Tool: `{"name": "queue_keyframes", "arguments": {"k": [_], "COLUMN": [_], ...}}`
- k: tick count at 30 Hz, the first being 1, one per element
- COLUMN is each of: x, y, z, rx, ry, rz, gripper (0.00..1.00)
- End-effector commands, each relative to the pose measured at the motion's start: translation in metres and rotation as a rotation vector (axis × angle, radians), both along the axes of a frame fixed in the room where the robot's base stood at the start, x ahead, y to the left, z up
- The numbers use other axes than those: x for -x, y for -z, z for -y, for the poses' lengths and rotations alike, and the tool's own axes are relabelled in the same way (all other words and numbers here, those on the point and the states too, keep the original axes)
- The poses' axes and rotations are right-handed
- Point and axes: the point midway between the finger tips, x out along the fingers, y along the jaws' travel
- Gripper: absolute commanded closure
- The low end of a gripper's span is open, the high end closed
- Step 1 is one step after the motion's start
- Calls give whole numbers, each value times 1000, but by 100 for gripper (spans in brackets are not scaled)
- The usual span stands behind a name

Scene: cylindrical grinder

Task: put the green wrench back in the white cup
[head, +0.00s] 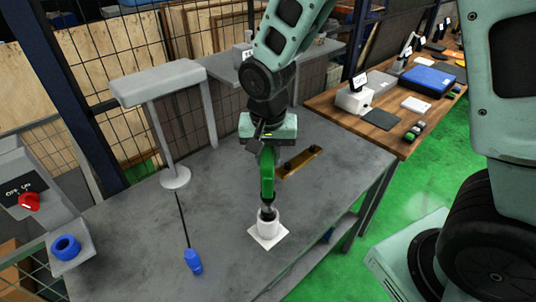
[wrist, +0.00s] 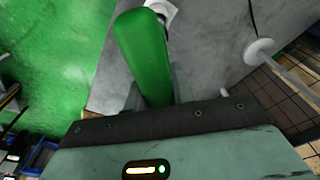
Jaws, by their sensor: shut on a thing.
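The green wrench (head: 267,172) hangs upright below my gripper (head: 266,148), which is shut on its upper part. The wrench's dark lower end is at the mouth of the white cup (head: 268,226) and seems to be inside it; how deep I cannot tell. The cup stands upright on a white square (head: 267,242) on the grey table. In the wrist view the wrench's green handle (wrist: 143,55) runs away from my gripper (wrist: 155,92). Part of the white cup (wrist: 164,9) shows behind its far end.
On the grey table (head: 130,235) lie a blue-handled tool (head: 193,260) and a brass-coloured bar (head: 300,161). A grey stand (head: 175,178) rises at the back left. A control box with a red knob (head: 29,202) is at the left edge. The table's front middle is clear.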

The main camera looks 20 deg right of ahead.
Motion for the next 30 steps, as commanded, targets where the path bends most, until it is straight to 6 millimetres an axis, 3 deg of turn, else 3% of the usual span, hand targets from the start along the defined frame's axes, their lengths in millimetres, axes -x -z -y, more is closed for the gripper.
{"name": "queue_keyframes", "arguments": {"k": [30], "x": [0], "y": [12], "z": [0], "rx": [-1], "ry": [1], "rz": [1], "gripper": [100]}}
